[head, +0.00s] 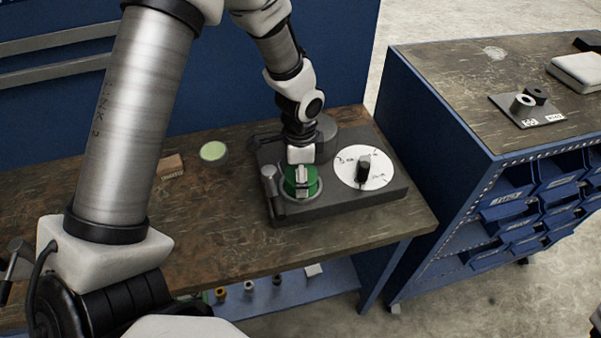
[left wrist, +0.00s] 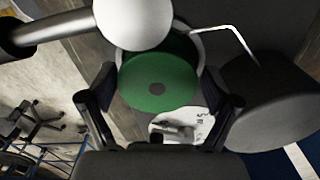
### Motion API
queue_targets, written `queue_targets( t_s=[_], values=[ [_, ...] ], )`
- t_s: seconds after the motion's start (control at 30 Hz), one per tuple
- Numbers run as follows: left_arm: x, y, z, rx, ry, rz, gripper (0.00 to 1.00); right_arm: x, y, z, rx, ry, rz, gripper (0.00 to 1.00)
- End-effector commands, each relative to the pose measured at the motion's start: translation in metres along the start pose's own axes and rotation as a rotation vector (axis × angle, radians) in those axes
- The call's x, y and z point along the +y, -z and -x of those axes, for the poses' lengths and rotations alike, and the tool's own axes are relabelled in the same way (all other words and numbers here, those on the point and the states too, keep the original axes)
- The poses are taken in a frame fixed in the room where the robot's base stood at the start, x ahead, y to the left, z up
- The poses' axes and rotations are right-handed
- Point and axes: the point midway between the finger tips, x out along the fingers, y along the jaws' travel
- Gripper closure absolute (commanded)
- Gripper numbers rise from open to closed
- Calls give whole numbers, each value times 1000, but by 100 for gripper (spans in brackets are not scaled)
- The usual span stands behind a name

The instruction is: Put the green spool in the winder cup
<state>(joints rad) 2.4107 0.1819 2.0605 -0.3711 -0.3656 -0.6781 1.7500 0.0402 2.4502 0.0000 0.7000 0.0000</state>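The green spool (head: 313,185) is at the round winder cup (head: 286,210) on the left of the dark winder base (head: 345,208). My left gripper (head: 301,188) points down over the spool. In the left wrist view its fingers (left wrist: 158,82) are spread, one on each side of the spool, with small gaps. My right gripper is not in view.
A lever with a grey knob (head: 268,171) stands left of the cup. A white dial (head: 376,177) with a black knob is to the right, and a dark cylinder (head: 326,130) stands behind. A pale green disc (head: 214,151) and a small wooden block (head: 172,166) lie left on the bench.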

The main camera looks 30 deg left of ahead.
Motion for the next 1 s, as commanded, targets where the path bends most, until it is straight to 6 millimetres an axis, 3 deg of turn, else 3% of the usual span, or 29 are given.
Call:
queue_targets(
  t_s=[0.33, 0.47, 0.8, 1.0],
  values=[
    [0, 0, 2, 0, 0, 0, 0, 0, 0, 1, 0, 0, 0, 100],
    [-1, 1, 12, 2, 3, 1, 0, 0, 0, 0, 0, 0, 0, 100],
    [-1, 1, 95, 3, 5, 1, 0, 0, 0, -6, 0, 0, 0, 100],
    [0, 0, 123, 1, 2, 0, 0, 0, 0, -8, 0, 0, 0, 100]
  ],
)
